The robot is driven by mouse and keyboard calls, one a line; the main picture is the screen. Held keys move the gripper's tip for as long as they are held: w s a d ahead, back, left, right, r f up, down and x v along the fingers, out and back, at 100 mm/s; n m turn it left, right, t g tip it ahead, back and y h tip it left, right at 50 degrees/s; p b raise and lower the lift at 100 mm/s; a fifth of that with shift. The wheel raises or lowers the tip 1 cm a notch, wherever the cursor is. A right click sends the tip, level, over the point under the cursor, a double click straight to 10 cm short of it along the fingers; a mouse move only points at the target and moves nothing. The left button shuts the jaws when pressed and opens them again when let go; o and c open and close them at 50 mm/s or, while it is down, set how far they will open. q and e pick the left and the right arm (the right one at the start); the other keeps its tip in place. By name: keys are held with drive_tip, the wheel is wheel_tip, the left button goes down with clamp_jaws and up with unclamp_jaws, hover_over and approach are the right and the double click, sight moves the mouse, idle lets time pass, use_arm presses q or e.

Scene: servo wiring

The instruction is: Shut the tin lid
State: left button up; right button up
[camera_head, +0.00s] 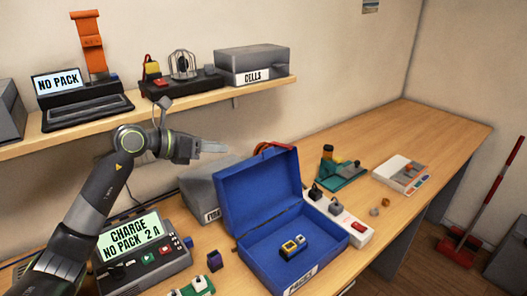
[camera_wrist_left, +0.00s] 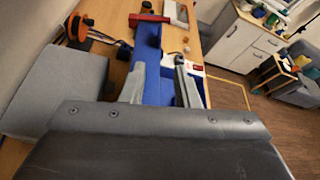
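The blue tin (camera_head: 330,262) stands on the bench with its lid (camera_head: 257,190) raised at the back left. My right gripper is not in view.
A grey box (camera_head: 205,190) stands behind the tin. A charger (camera_head: 145,255) with a lit screen stands left, a white power strip (camera_head: 345,222) right. The shelf (camera_head: 215,100) runs above, close to my left arm.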

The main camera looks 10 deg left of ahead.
sight(264, 151)
use_arm(q)
drive_tip(key=p+x, duration=0.4)
drive_tip(key=x, duration=1)
drive_tip(key=shift+d+r, duration=0.1)
drive_tip(key=shift+d, duration=0.05)
drive_tip(key=shift+p+x, duration=0.4)
drive_tip(key=shift+x, duration=0.5)
drive_tip(key=shift+s, duration=0.1)
drive_tip(key=shift+c, duration=0.5)
clamp_jaws()
